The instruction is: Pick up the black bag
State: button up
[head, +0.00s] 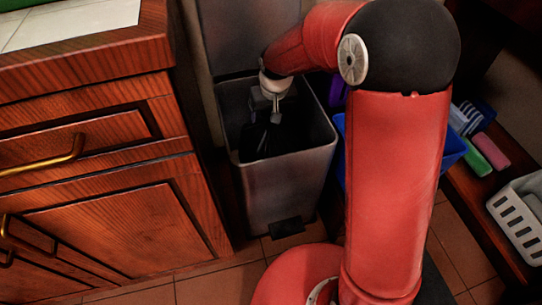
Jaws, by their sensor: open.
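The black bag (288,138) shows as a dark mass inside an open grey metal trash bin (290,186), below its rim. My gripper (269,138) is open and points down into the bin. Its fingers are dark against the dark bag, so I cannot tell whether they touch it.
A wooden cabinet (108,175) with brass handles stands close to the bin's left. A blue container (450,150) is to the right, partly behind my arm. Sponges (491,151) and a white basket (521,215) lie on a low wooden shelf at the right.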

jog(key=shift+w+f, duration=0.1)
jog(key=shift+f, duration=0.2)
grip_shut()
jog(key=shift+r, duration=0.15)
